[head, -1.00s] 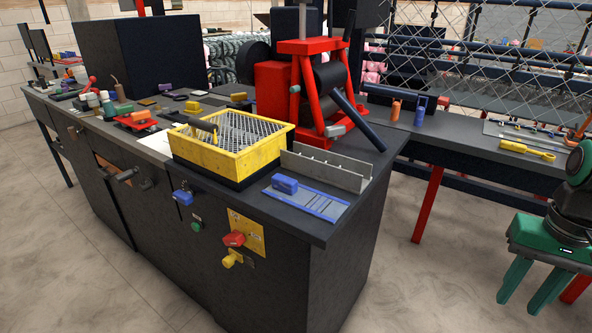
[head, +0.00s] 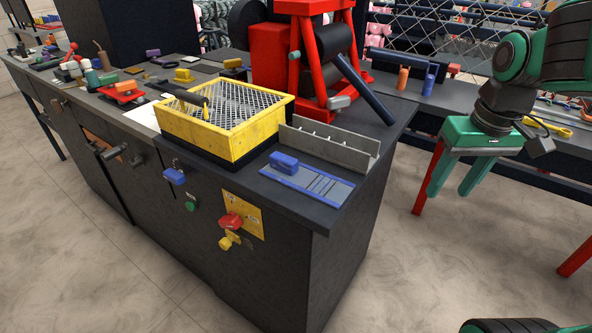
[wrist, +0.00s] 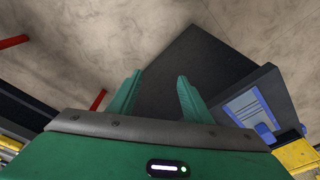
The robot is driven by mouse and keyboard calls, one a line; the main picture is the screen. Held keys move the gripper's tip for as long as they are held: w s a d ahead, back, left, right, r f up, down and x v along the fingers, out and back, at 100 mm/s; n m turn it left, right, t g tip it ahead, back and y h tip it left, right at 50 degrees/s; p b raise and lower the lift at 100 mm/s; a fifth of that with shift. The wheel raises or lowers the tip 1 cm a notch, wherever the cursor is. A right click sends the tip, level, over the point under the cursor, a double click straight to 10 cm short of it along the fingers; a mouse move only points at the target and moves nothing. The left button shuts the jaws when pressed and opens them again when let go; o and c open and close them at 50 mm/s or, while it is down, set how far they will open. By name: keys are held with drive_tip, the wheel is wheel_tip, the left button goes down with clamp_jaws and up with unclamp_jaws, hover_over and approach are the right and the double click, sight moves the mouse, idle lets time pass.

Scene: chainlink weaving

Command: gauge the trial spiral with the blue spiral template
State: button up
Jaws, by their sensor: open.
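A flat blue-edged grey plate with a blue block grip, which looks like the blue spiral template (head: 322,185), lies on the near right corner of the dark bench. It also shows at the right of the wrist view (wrist: 247,106). I cannot make out the trial spiral for certain. A grey channel (head: 330,146) with an upright wall stands just behind the template. My green gripper (head: 449,190) hangs to the right of the bench, fingers down, apart from the template. Its fingers (wrist: 158,78) are spread with nothing between them in the wrist view.
A yellow mesh-topped box (head: 222,138) stands left of the channel. A red-framed machine (head: 300,70) with a dark slanted lever (head: 362,88) rises behind. Red and yellow knobs (head: 230,222) stick out of the bench front. Bare floor lies right of the bench.

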drive_tip(key=w+a+r+n+t+y, duration=0.1)
drive_tip(key=w+a+r+n, duration=0.2)
drive_tip(key=a, duration=0.4)
drive_tip(key=w+a+r+n, duration=0.1)
drive_tip(key=w+a+n, duration=0.2)
drive_tip(key=w+a, duration=0.3)
drive_tip(key=n+y, duration=0.2)
drive_tip(key=n, duration=0.2)
approach(295, 162)
drive_tip(key=shift+n+y, duration=0.3)
drive_tip(key=shift+n, duration=0.1)
drive_tip(key=shift+d+x, duration=0.15)
drive_tip(key=shift+x, duration=2)
drive_tip(key=shift+d+x, duration=0.15)
drive_tip(key=shift+x, duration=2.05)
clamp_jaws()
